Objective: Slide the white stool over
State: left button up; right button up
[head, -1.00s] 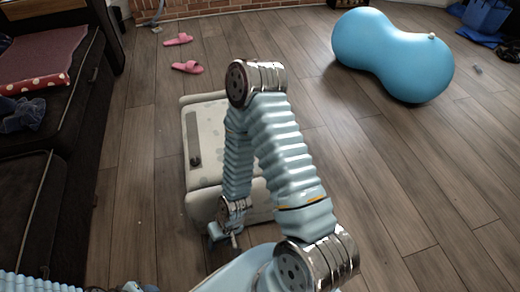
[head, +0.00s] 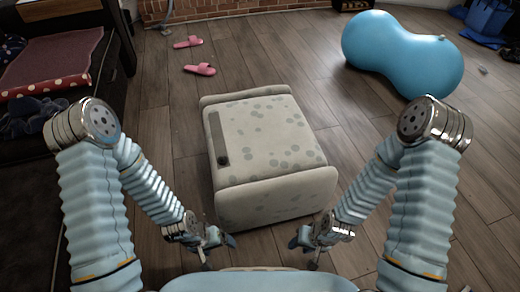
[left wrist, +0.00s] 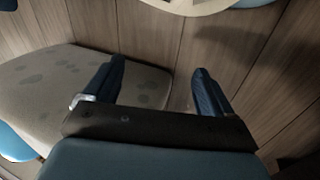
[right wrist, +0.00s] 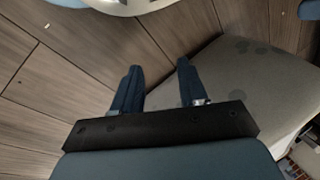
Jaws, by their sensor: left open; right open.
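The white stool (head: 265,138) is a low padded block with grey-green spots and a dark strip on its top. It stands on the wooden floor in front of me. My left gripper (head: 217,244) is open and empty, low by the stool's near left corner. My right gripper (head: 306,240) is open and empty, low by its near right side. The stool's side also shows in the left wrist view (left wrist: 75,75), left of the open fingers (left wrist: 160,90). In the right wrist view the stool (right wrist: 245,85) lies right of the open fingers (right wrist: 160,88). I cannot tell whether either gripper touches it.
A blue peanut-shaped ball (head: 400,52) lies at the back right. Pink slippers (head: 199,69) lie on the floor behind the stool. A dark sofa (head: 60,75) runs along the left.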

aim_at(276, 170)
jog(key=l+u, duration=0.15)
jog(key=u, duration=0.3)
jog(key=l+u, duration=0.15)
jog(key=u, duration=0.35)
jog(key=k+l+u, duration=0.3)
jog(key=l, duration=0.3)
jog(key=k+l+u, duration=0.3)
jog(key=k+l, duration=0.5)
jog(key=i+l, duration=0.8)
jog(key=i, duration=0.05)
